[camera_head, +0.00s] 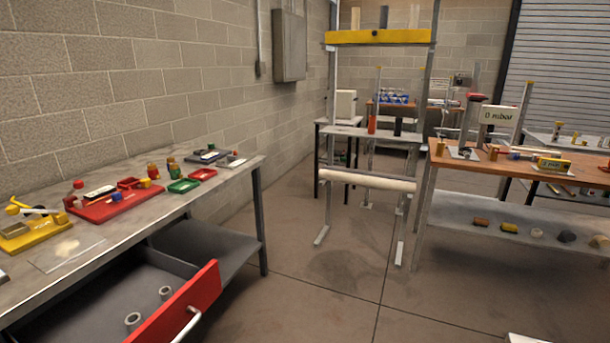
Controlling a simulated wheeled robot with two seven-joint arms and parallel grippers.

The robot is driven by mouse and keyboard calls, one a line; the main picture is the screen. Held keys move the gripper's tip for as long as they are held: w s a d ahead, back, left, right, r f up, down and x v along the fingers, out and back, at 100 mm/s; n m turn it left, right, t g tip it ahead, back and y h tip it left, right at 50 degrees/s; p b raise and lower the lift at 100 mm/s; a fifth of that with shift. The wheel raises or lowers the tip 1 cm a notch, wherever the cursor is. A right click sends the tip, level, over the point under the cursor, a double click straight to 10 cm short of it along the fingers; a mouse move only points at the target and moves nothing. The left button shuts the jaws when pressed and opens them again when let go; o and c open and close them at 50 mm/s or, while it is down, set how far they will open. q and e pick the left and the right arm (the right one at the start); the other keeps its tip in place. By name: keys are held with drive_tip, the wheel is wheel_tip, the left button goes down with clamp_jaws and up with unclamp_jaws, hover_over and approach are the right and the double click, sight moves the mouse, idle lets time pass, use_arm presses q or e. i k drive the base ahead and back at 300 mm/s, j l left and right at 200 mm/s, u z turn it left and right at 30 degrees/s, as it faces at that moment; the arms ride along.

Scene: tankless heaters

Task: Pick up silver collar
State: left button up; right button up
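Two small grey ring-like cylinders lie in the open drawer (75,318) of the left bench. One ring (132,321) is nearer the drawer front, and the other ring (165,292) is farther back to the right. They look like silver collars, but I cannot tell which one is meant. The drawer has a red front (185,305) with a metal handle (187,324). Neither of my grippers is in view.
A metal frame (365,182) stands ahead. A wooden-topped bench (480,185) is at right. The floor between (320,290) is clear.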

sight(165, 292)
drive_tip(key=u, duration=1.3)
